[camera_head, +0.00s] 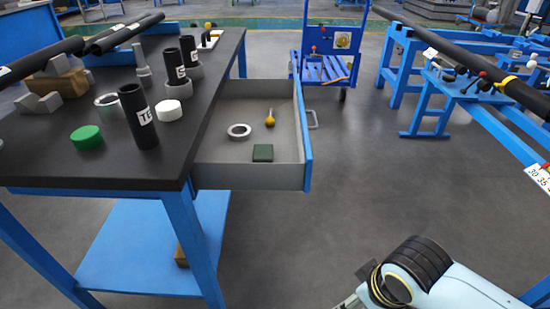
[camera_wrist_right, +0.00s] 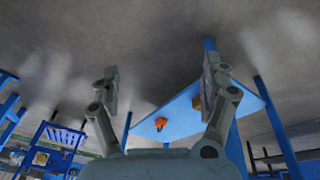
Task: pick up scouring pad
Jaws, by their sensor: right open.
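The scouring pad (camera_head: 263,152) looks like a dark green square block lying flat in the open drawer (camera_head: 208,176), near its front right corner. My right arm comes in at the bottom right of the head view; its gripper is mostly cut off by the lower edge, well below and right of the drawer. In the right wrist view my right gripper (camera_wrist_right: 160,78) has its two fingers wide apart with nothing between them. The pad cannot be made out in that view. My left gripper is not in view.
The drawer also holds a metal ring (camera_head: 239,131) and a yellow-ended tool (camera_head: 270,119). The dark workbench top (camera_head: 60,168) carries black tubes, a green disc (camera_head: 86,137) and a white disc (camera_head: 168,110). Floor right of the drawer is clear; a blue cart (camera_head: 325,68) stands behind.

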